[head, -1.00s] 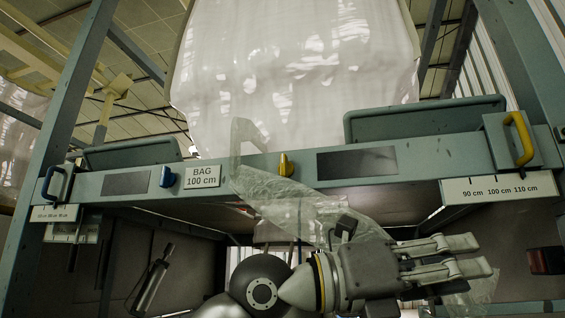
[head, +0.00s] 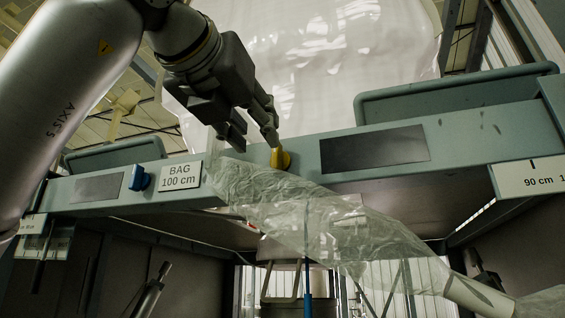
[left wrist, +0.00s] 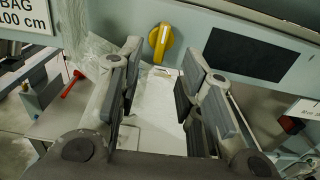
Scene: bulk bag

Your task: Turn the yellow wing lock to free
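The yellow wing lock (head: 281,158) sits on the front of the grey-green crossbeam, between the BAG 100 cm label and a dark plate. In the left wrist view the yellow wing lock (left wrist: 161,42) stands nearly upright, tilted a little, ahead of and between my fingers. My left gripper (head: 252,140) is at the beam, just left of the lock in the head view. In the left wrist view my left gripper (left wrist: 160,75) has its fingers spread wide with nothing between them. I cannot tell from the head view whether a finger touches the lock. My right gripper is out of view.
A blue wing lock (head: 139,178) sits left of the BAG 100 cm label (head: 181,177). A clear plastic tube (head: 330,228) hangs across the beam just below the yellow lock. A large white bulk bag (head: 310,60) stands behind. Below the beam is an open bay.

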